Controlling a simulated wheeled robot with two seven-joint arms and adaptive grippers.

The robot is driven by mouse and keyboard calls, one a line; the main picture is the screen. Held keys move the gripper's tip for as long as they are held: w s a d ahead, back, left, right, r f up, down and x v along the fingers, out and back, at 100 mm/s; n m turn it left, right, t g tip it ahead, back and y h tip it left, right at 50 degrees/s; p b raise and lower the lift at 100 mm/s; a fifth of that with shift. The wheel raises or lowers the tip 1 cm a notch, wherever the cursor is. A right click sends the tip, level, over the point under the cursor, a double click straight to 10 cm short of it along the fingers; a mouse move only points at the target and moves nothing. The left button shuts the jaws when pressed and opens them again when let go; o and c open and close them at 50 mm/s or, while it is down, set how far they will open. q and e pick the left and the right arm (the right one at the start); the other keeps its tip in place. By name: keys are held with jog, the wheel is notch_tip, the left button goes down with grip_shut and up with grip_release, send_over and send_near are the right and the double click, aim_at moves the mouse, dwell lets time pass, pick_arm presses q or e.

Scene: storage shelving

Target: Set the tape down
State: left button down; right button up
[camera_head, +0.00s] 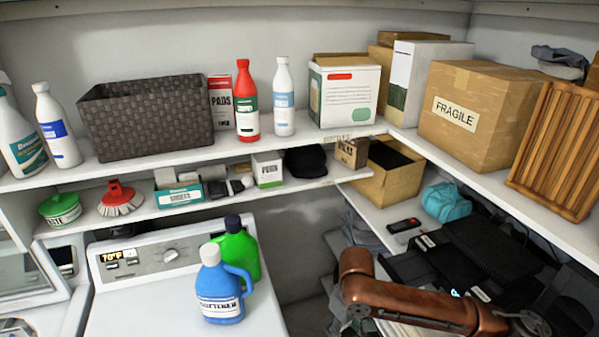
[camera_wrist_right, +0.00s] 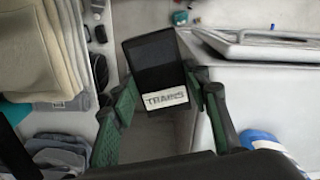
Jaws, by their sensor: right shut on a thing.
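The tape is a black, box-shaped cassette (camera_wrist_right: 152,55) with a white label reading "TRAINS". In the right wrist view it sits between the green-padded fingers of my right gripper (camera_wrist_right: 160,92), which is shut on it. The tape is tilted slightly, with its label edge toward the palm. Below it is a dark gap beside a white surface. In the head view my copper-coloured right arm reaches in at the lower right, over the lower right shelf; I cannot make out the tape there. My left gripper is not in view.
The lower right shelf holds black devices (camera_head: 485,252), a teal bundle (camera_head: 444,202) and an open cardboard box (camera_head: 386,182). A white washer (camera_head: 170,300) carries a blue jug (camera_head: 219,290) and a green jug (camera_head: 241,252). The upper shelf is crowded with boxes and bottles.

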jog(key=s+a+f+m+b, duration=0.4)
jog(key=s+a+f+m, duration=0.1)
jog(key=s+f+m, duration=0.25)
jog(key=w+d+r, duration=0.2)
jog(key=w+d, duration=0.7)
jog(key=d, duration=0.5)
jog(key=shift+w+d+r, duration=0.15)
jog(key=shift+w+r, duration=0.1)
jog(key=shift+w, duration=0.05)
jog(key=shift+n, duration=0.25)
